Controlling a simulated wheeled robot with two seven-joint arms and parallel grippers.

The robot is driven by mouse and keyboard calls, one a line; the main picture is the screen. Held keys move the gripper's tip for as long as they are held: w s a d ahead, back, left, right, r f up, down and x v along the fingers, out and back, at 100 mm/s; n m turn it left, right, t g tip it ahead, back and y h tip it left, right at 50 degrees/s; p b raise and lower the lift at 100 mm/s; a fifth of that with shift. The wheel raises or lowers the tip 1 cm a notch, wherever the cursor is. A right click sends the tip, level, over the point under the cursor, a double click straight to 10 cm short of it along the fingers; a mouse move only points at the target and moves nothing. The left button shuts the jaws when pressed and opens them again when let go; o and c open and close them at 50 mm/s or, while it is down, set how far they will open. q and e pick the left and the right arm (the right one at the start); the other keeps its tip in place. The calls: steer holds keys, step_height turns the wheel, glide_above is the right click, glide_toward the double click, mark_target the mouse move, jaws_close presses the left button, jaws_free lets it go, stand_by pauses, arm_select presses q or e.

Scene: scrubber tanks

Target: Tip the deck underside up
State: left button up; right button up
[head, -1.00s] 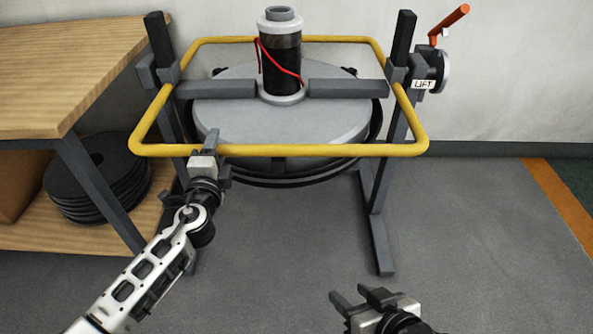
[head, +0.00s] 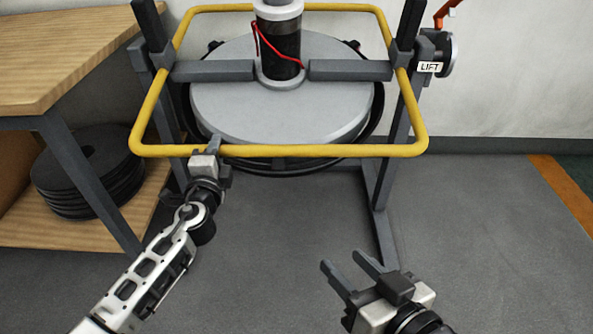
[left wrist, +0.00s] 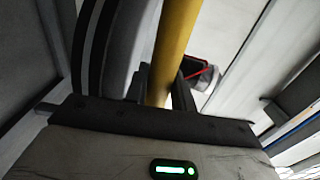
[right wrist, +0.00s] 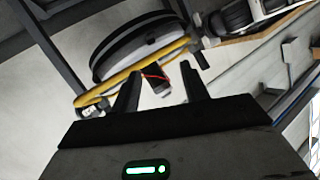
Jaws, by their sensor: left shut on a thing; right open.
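The deck (head: 240,112) is a grey disc with a dark rim, held in a stand. A dark cylinder with a red cord (head: 280,50) stands upright on its upper face. A yellow rail (head: 300,151) loops around the deck. My left gripper (head: 214,148) is shut on the rail's front bar, left of its middle. The left wrist view shows the rail (left wrist: 175,45) between its fingers. My right gripper (head: 343,262) is open and empty, below and right of the rail. The deck (right wrist: 135,45) also shows beyond its fingers in the right wrist view. The deck's underside is hidden in the head view.
A crank with a LIFT label (head: 429,67) sits on the right post. A wooden bench (head: 60,60) stands at the left, with stacked black discs (head: 85,180) on its lower shelf. The floor (head: 500,240) at the right is clear.

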arm_select(q)
steer(key=shift+f, duration=0.4)
steer(key=shift+s, duration=0.1)
arm_select(e)
steer(key=shift+r, duration=0.1)
arm_select(q)
steer(key=shift+f, duration=0.15)
steer(key=f+b, duration=0.1)
steer(key=w+f+b, duration=0.1)
steer(key=f+b, duration=0.2)
steer(key=b, duration=0.1)
steer(key=shift+w+f, duration=0.2)
steer(key=shift+w, duration=0.15)
steer(key=w+f+b, duration=0.1)
steer(key=f+b, duration=0.1)
steer(key=shift+w+b, duration=0.1)
steer(key=shift+b, duration=0.25)
arm_select(e)
steer(key=r+t+y, duration=0.1)
steer(key=w+r+t+y, duration=0.1)
steer(key=r, duration=0.1)
steer(key=w+r+t+y, duration=0.1)
steer(key=r+t, duration=0.1)
steer(key=shift+w+a+r, duration=0.1)
steer(key=shift+w+a, duration=0.05)
steer(key=shift+a, duration=0.2)
arm_select(q)
steer(key=shift+w, duration=0.1)
